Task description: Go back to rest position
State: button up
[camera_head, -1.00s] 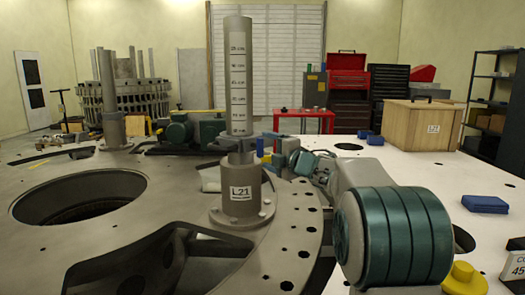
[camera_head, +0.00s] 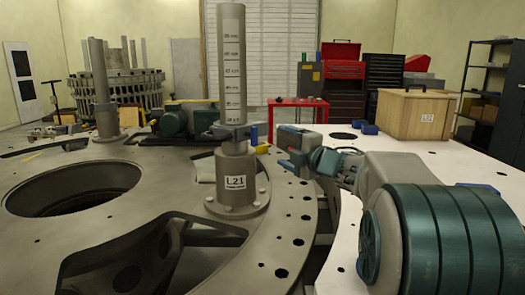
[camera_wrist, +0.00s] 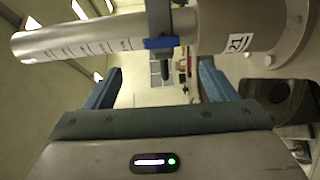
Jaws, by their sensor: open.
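The grey post L21 (camera_head: 236,180) stands upright on the round turret plate (camera_head: 130,210), with a graduated tube (camera_head: 232,65) rising from it. A collar with a small blue part (camera_head: 238,133) sits where the tube meets the post. My gripper (camera_head: 280,148) is to the right of the post, at about collar height, and looks apart from it. In the wrist view, the tube (camera_wrist: 100,37) runs across the top with the blue part (camera_wrist: 160,43) of the collar. My gripper (camera_wrist: 160,85) is open there, with nothing visible between its fingers.
A large round hole (camera_head: 75,190) opens in the plate at left. A second post (camera_head: 102,90) stands farther back. A wooden crate (camera_head: 405,115) sits on the white surface at right. A red table (camera_head: 298,104) and tool cabinets (camera_head: 342,80) are behind.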

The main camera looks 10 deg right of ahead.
jog(key=s+d+m+g+h+p, duration=0.3)
jog(key=s+m+h+p, duration=0.55)
jog(key=m, duration=0.55)
jog(key=s+a+f+m+g+p, duration=0.1)
jog(key=s+a+f+m+g, duration=0.2)
jog(key=s, duration=0.5)
jog(key=s+a+f+m+g+p, duration=0.1)
jog(key=s+a+f+m+g, duration=0.2)
jog(key=s, duration=0.6)
jog(key=s+a+f+m+g+p, duration=0.2)
jog(key=s+f, duration=0.4)
jog(key=s, duration=0.3)
jog(key=a+m+g+y, duration=0.1)
jog(key=g, duration=0.1)
jog(key=shift+a+g, duration=0.2)
jog(key=shift+g, duration=0.1)
